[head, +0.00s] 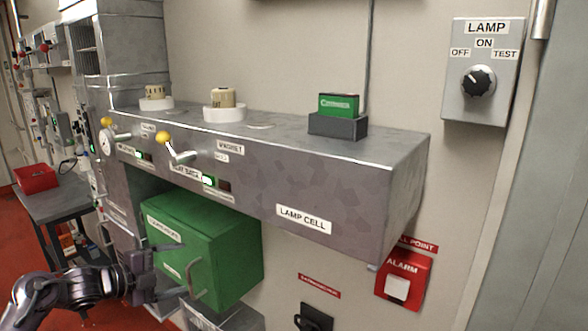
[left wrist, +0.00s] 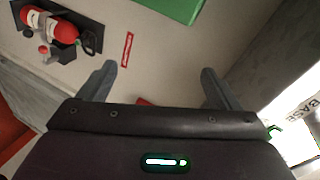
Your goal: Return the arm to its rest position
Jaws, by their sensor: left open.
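My left gripper (head: 172,275) is at the lower left of the head view, in front of the green box under the metal bench. Its jaws are open and nothing is between them. In the left wrist view the two fingers (left wrist: 160,85) stand well apart, with the wall behind them. My left arm comes in from the lower left corner. My right gripper is not in either view.
A metal bench (head: 375,175) labelled LAMP CELL juts from the wall, with yellow-knobbed levers on its front. The green box (head: 225,245) with handles is close to my left gripper. A red alarm box (head: 403,280) and a fire extinguisher (left wrist: 48,27) are nearby.

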